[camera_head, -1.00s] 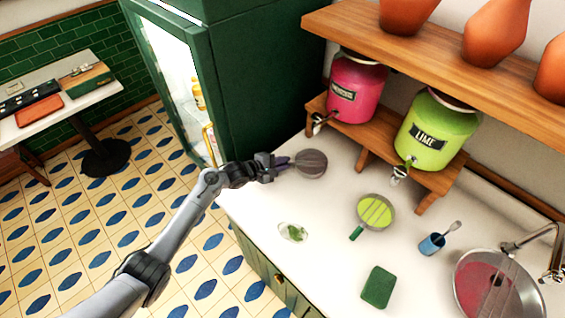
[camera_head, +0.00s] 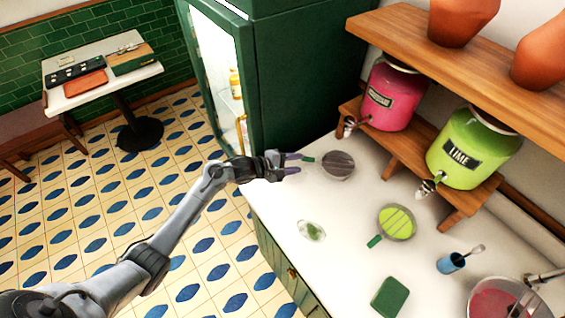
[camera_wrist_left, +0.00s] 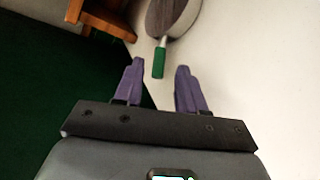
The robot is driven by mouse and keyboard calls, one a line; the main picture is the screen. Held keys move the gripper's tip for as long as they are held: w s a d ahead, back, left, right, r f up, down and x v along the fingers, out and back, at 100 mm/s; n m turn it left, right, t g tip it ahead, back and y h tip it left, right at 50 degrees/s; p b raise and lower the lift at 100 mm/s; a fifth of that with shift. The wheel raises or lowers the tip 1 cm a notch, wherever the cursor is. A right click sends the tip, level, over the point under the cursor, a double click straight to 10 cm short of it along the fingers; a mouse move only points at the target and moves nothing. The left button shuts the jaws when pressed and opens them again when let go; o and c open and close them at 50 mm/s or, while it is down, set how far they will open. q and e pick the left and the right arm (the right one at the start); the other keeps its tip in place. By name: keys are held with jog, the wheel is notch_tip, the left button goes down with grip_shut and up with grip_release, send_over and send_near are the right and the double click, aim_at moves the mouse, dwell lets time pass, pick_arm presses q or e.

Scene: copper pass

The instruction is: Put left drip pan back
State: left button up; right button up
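The left drip pan (camera_head: 338,165), round with a dark striped top and pale rim, lies on the white counter (camera_head: 290,200) just in front of the pink dispenser's tap. Its green handle (camera_head: 309,159) points left toward my left gripper (camera_head: 293,164). The wrist view shows the pan (camera_wrist_left: 168,18) at the top and its green handle (camera_wrist_left: 159,62) just beyond the gap between the purple fingers of my left gripper (camera_wrist_left: 159,84). These fingers are spread and hold nothing. A second, lime-green pan (camera_head: 398,223) lies in front of the lime dispenser. My right gripper is not in view.
The pink dispenser (camera_head: 391,97) and lime dispenser (camera_head: 472,148) stand on a wooden riser (camera_head: 425,165). The counter also holds a small glass dish (camera_head: 311,231), green sponge (camera_head: 390,297), blue cup (camera_head: 452,262) and sink (camera_head: 500,300). A green fridge (camera_head: 300,80) stands behind.

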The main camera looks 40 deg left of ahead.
pick_arm(q)
jog(key=v, duration=0.5)
jog(key=shift+p, duration=0.3)
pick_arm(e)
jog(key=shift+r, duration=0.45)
pick_arm(q)
jog(key=shift+s, duration=0.1)
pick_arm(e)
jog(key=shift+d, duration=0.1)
